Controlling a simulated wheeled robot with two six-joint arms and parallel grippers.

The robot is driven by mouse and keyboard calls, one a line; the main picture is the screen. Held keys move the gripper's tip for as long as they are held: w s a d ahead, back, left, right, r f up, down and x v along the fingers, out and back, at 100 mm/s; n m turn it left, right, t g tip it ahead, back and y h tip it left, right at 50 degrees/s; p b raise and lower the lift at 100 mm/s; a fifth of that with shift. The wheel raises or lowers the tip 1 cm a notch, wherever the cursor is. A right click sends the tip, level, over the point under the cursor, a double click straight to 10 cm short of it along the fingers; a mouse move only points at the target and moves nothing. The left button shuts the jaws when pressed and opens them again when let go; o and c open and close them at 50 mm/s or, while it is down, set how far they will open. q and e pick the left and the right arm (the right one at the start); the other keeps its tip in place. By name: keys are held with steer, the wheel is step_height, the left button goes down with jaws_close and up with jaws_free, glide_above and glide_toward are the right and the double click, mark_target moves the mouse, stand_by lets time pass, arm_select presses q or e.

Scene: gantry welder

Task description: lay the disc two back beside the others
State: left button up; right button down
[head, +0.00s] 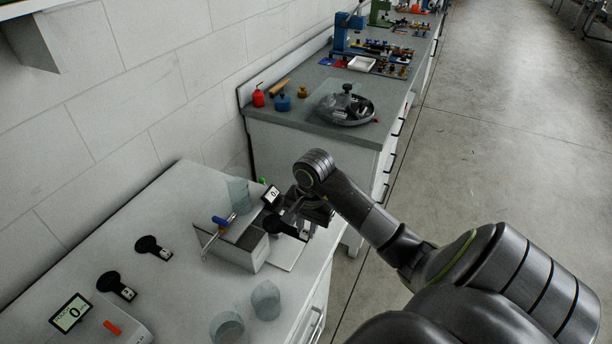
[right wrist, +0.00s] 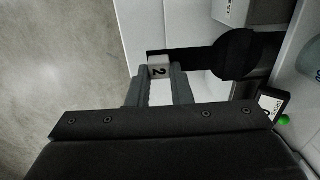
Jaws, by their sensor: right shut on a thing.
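Disc two is a flat black paddle with a round end (right wrist: 236,56) and a white block marked 2 (right wrist: 158,70). In the right wrist view the block sits between the two fingers of my right gripper (right wrist: 158,84), which is shut on it. In the head view my right gripper (head: 312,214) is over the right part of the white bench, with the black round end (head: 277,224) showing beside the grey box. Two similar black discs, one farther back (head: 149,245) and one nearer (head: 112,283), lie on the bench at the left. My left gripper is out of view.
The grey box (head: 236,252) stands between disc two and the other discs, with a blue-handled tool (head: 221,221) at it. Glass beakers stand in front (head: 265,300) and behind (head: 238,195). A display (head: 70,313) is at front left. The bench between box and discs looks clear.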

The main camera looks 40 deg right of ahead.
steer(key=shift+r, duration=0.1)
steer(key=shift+r+p, duration=0.7)
steer(key=shift+r, duration=1.45)
steer(key=shift+r+p, duration=1.05)
steer(key=shift+p, duration=0.05)
steer(key=shift+f, duration=0.1)
